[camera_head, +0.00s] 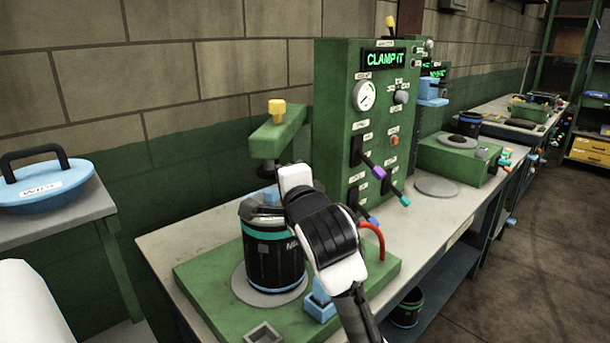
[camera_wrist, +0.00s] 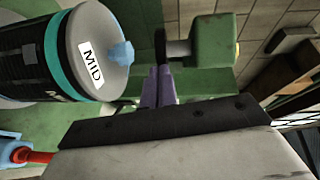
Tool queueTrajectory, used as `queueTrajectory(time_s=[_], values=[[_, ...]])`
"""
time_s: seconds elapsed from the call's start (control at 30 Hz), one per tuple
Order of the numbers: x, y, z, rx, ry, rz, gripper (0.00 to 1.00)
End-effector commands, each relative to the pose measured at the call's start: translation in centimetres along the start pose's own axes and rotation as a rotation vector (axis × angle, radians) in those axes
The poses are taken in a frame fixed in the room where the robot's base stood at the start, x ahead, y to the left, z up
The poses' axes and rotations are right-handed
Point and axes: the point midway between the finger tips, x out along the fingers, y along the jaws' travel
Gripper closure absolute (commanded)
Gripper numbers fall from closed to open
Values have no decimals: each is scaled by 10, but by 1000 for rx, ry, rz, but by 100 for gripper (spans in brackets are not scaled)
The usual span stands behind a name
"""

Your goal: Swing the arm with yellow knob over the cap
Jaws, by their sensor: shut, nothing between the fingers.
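The green swing arm (camera_head: 278,135) carries a yellow knob (camera_head: 276,109) on top and a dark round pad below. In the wrist view the arm (camera_wrist: 213,42), yellow knob (camera_wrist: 237,50) and pad (camera_wrist: 160,46) show sideways. The black can (camera_head: 262,260) with teal bands stands on the green base. Its grey cap (camera_wrist: 96,52) has a MID label and a blue knob (camera_wrist: 122,53). The pad lines up near the blue knob, but I cannot tell whether it is directly over it. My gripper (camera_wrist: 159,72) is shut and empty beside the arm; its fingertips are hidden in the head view.
The green control panel (camera_head: 345,130) with CLAMP IT display, gauge and levers stands right of the can. A red hoop (camera_head: 374,238) and a blue block (camera_head: 319,305) are on the base near my arm. A blue lid (camera_head: 45,185) lies on the left table.

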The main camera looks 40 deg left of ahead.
Motion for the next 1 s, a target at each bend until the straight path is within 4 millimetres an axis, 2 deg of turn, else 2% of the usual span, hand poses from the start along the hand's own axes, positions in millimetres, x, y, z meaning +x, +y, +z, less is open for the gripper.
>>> queueTrajectory(time_s=[0.1,0.33,1.0], values=[[4,-3,12,0,-2,0,100],[9,-3,21,-1,-1,-1,100],[12,-4,20,-1,-7,0,100]])
